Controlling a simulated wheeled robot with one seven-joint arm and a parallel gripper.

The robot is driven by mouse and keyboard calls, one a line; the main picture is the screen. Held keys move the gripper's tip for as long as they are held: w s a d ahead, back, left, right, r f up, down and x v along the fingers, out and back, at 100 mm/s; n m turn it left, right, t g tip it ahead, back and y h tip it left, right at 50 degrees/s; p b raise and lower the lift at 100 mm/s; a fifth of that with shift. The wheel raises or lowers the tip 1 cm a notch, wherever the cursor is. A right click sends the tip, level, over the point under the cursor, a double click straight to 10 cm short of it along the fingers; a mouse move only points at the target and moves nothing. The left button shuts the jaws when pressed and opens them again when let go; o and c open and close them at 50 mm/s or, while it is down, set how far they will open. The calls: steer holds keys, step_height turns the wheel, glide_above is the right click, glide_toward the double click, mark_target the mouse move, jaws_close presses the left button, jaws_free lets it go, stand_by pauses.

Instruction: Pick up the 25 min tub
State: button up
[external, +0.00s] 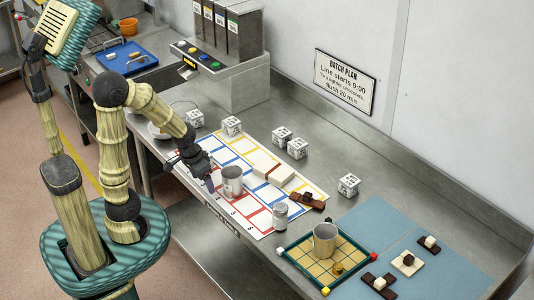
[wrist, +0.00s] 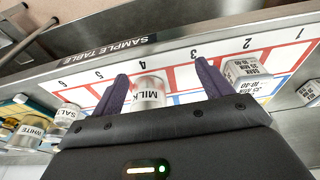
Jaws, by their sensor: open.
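Several white cube-shaped tubs with dark print stand on the steel table in the external view, including one at the mat's far left corner (external: 231,126) and one farther right (external: 348,185). Their print is too small there to read. In the wrist view, one labelled tub (wrist: 243,74) sits right of my fingers; its label seems to read DARK and a minutes figure I cannot read surely. Another tub (wrist: 309,92) is cut by the right edge. My gripper (external: 208,182) is open over the numbered mat, its purple fingers (wrist: 161,70) either side of a MILK can (wrist: 149,92) in the picture; contact is unclear.
The numbered mat (external: 245,148) also bears pale and brown blocks. A tray with a grid (external: 299,263) holds a metal cup (external: 325,238). WHITE (wrist: 25,133) and SALT (wrist: 65,115) jars stand left in the wrist view. A dispenser unit (external: 222,75) stands behind.

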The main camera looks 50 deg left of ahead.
steer(key=w+r+v, duration=0.1)
steer(key=w+v, duration=0.2)
steer(key=v, duration=1.2)
steer(key=w+a+f+n+t+h, duration=0.1)
steer(key=w+f+n, duration=0.4)
steer(key=w, duration=0.1)
steer(key=w+a+f+n+t+h+p, duration=0.1)
steer(key=w+f+n, duration=0.4)
steer(key=w, duration=0.1)
steer(key=w+a+f+n+t+h, duration=0.1)
steer(key=w+a+f+n, duration=0.1)
steer(key=w+f+n, duration=0.3)
steer(key=shift+w+f+t, duration=0.15)
steer(key=shift+w+t, duration=0.05)
steer(key=shift+w, duration=0.35)
steer(key=shift+w+f+t, duration=0.15)
steer(key=shift+w+t, duration=0.05)
steer(key=shift+w, duration=0.35)
steer(key=w+a+r+n+t+y+p, duration=0.1)
steer(key=w+a+r+n+t+y, duration=0.1)
steer(key=a+r+n+t, duration=0.6)
steer(key=w+a+r+n+t+y, duration=0.2)
steer(key=a+r+n+t, duration=0.2)
steer(key=a+r+n, duration=0.65)
step_height(320, 180, down, 14)
steer(key=a+n, duration=0.1)
steer(key=n, duration=0.2)
steer(key=shift+s+a, duration=0.15)
